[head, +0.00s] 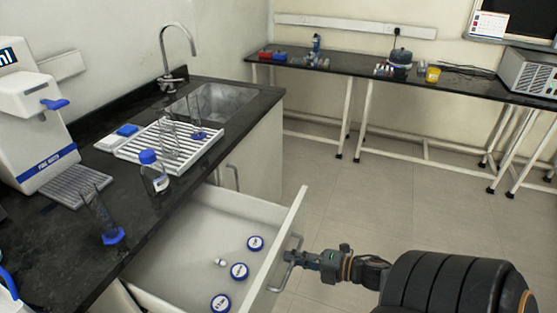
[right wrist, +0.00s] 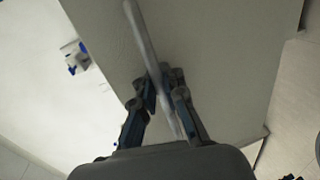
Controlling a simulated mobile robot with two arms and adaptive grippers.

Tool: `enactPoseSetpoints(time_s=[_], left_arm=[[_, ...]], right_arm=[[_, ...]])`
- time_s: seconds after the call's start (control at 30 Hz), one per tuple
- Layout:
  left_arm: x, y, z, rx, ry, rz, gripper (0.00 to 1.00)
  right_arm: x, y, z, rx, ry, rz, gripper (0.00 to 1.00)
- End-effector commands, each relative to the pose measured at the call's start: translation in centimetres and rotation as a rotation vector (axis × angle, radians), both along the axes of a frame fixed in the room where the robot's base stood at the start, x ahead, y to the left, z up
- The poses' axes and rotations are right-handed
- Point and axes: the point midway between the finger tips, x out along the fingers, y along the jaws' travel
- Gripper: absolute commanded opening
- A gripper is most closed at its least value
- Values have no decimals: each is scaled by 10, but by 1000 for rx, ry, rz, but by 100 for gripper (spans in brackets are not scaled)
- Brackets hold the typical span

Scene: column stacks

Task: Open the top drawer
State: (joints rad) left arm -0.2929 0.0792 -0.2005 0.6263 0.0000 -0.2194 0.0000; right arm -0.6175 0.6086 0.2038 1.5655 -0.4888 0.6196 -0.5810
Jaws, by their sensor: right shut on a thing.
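The top drawer (head: 200,230) is white and stands pulled out from under the black counter in the head view. Its front panel (head: 288,240) carries a grey bar handle (head: 287,268). My right gripper (head: 298,258) is shut on this handle, coming from the right. In the right wrist view the fingers (right wrist: 163,98) close around the handle bar (right wrist: 146,45), with the pale drawer front behind. My left gripper is not in view.
On the counter (head: 90,245) stand a blue-capped bottle (head: 154,175), a measuring cylinder with a blue base (head: 113,236), a white drying rack (head: 170,150) and a white machine (head: 35,120). A sink (head: 215,103) lies behind. The tiled floor (head: 370,205) right of the drawer is clear.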

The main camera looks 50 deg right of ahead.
Motion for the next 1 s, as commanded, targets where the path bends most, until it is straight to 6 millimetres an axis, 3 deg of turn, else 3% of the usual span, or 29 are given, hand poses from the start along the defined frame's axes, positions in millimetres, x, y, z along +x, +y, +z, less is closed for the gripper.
enactPoseSetpoints(time_s=[0.2, 0.6, 0.63, 0.67, 1.0], left_arm=[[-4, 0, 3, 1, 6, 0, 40], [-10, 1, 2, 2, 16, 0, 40], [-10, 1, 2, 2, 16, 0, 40], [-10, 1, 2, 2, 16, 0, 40], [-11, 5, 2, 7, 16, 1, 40]], right_arm=[[-13, -6, 1, 0, -1, 0, 0], [-14, -6, 1, 0, -3, 1, 0], [-14, -6, 1, 0, -3, 1, 12], [-14, -6, 1, 0, -3, 1, 18], [-16, -7, 0, 0, -1, 0, 20]])
